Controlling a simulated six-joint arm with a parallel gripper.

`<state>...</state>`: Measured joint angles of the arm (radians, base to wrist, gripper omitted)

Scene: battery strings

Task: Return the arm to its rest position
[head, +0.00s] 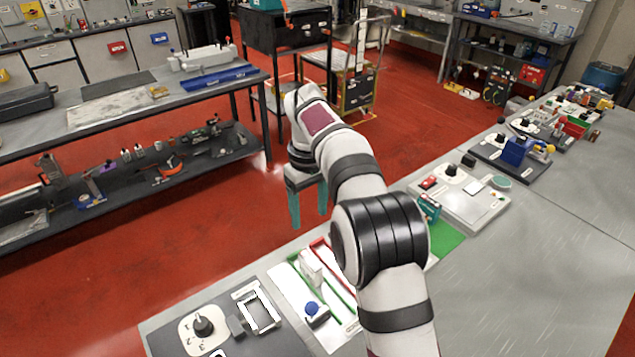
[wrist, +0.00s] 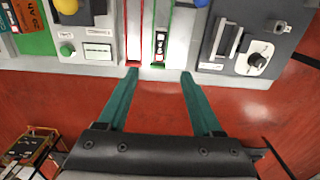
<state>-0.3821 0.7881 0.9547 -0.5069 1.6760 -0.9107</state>
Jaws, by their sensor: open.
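My arm rises from the bottom of the head view and bends left. My gripper (head: 308,222) hangs from it with teal fingers pointing down, past the far edge of the workbench (head: 525,265) and above the red floor. The gripper (wrist: 157,72) is open, its fingers spread wide with nothing between them in the wrist view. Beyond the fingertips is a white board with a red channel (wrist: 133,40) and a green channel (wrist: 162,25). A dark battery-like piece (wrist: 160,45) sits in the green channel. My arm hides part of the board in the head view.
A grey panel with a black knob (head: 203,326) lies at the bench's near left end. A panel (head: 460,193) and other fixtures line the bench's far edge to the right. A side table (head: 110,110) stands at left and a wheeled cart (head: 360,70) behind. Red floor lies between.

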